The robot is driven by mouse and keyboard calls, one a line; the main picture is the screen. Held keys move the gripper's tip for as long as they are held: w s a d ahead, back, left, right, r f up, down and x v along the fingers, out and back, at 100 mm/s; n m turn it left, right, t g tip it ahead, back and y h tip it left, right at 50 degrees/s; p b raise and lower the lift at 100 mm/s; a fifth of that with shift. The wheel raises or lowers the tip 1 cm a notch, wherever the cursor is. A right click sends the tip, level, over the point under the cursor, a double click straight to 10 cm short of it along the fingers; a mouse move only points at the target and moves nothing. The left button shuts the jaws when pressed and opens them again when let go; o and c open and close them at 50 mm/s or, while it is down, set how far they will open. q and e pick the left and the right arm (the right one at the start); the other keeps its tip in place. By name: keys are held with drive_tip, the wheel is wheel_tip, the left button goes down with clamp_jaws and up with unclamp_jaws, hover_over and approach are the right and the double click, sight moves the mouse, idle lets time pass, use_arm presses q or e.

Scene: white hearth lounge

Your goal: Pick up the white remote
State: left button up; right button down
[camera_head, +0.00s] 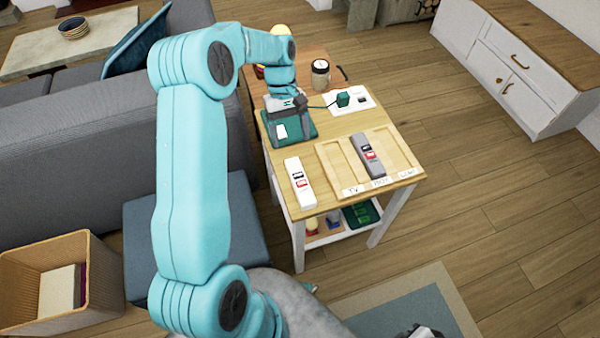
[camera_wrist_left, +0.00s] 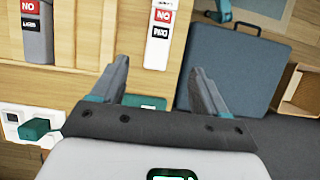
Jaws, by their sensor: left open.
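The white remote (camera_head: 299,182) lies near the left front edge of the wooden side table, with red and black labels on it. It shows at the top of the left wrist view (camera_wrist_left: 158,40), beyond the fingertips and between their lines. My left gripper (camera_head: 287,118) is over the table behind the remote, above a dark green flat item (camera_head: 305,128). Its two fingers are spread and empty in the left wrist view (camera_wrist_left: 160,68). A dark part at the bottom edge of the head view may be my right gripper, mostly cut off.
A grey remote (camera_head: 368,151) lies in a shallow wooden tray (camera_head: 340,172) right of the white one. A white plate with a green plug (camera_head: 343,99) and a jar (camera_head: 320,75) stand further back. A grey sofa (camera_head: 60,150) and blue case (camera_wrist_left: 235,70) are left of the table.

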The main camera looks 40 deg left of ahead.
use_arm(q)
hover_over(297, 172)
drive_tip(key=w+a, duration=0.1)
drive_tip(key=a, duration=0.2)
wheel_tip(297, 172, down, 5)
drive_tip(key=shift+w+f, duration=0.1)
drive_tip(key=shift+f, duration=0.1)
drive_tip(key=x, duration=0.6)
drive_tip(key=shift+d+r, duration=0.15)
drive_tip(key=shift+d, duration=0.15)
drive_tip(key=shift+f, duration=0.25)
drive_tip(key=c, duration=1.1)
